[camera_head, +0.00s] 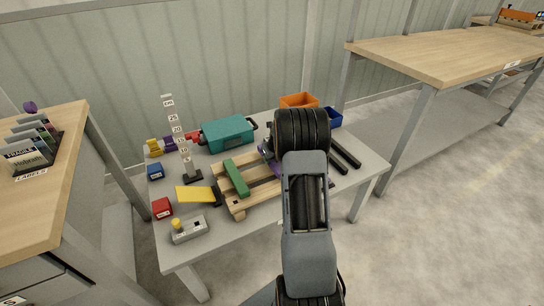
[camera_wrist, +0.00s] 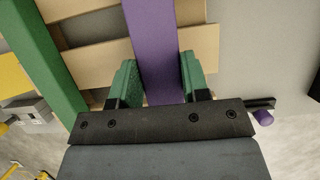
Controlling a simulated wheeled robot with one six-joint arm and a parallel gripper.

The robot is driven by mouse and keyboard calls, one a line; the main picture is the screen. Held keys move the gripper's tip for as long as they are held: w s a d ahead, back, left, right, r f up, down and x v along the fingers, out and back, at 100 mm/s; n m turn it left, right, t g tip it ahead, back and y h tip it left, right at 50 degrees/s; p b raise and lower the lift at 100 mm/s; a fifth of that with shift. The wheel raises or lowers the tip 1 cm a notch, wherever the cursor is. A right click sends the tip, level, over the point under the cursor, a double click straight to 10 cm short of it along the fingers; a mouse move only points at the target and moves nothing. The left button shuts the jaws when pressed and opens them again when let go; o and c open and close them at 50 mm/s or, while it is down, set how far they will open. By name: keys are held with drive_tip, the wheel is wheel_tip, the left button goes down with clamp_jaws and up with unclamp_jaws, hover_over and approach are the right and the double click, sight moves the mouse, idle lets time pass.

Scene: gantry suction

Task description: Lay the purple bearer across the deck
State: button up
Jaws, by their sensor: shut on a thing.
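The purple bearer (camera_wrist: 151,45) is a long bar between the two green fingertips of my gripper (camera_wrist: 157,82) in the wrist view. My gripper is shut on it. In the head view only a bit of the purple bearer (camera_head: 274,167) shows beside my arm, which hides the rest and most of my gripper. The bearer is over the slatted wooden deck (camera_head: 262,187), its slats also visible in the wrist view (camera_wrist: 100,55). I cannot tell whether it touches the slats. A green bearer (camera_head: 236,178) lies across the deck to the left, roughly parallel to the purple one.
A teal case (camera_head: 229,133) stands behind the deck, with orange (camera_head: 298,101) and blue (camera_head: 333,118) bins at the back right. A scale post (camera_head: 180,140), yellow plate (camera_head: 194,195), red block (camera_head: 162,208) and grey control box (camera_head: 190,231) are left. Black bars (camera_head: 346,153) lie right.

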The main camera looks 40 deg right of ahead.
drive_tip(key=shift+f+b, duration=0.4)
drive_tip(key=shift+f, duration=0.6)
drive_tip(key=o, duration=1.1)
drive_tip(key=shift+c, duration=0.2)
drive_tip(key=p+v, duration=0.4)
drive_tip(key=v, duration=0.9)
drive_tip(key=shift+s+r, duration=0.15)
drive_tip(key=shift+r, duration=0.25)
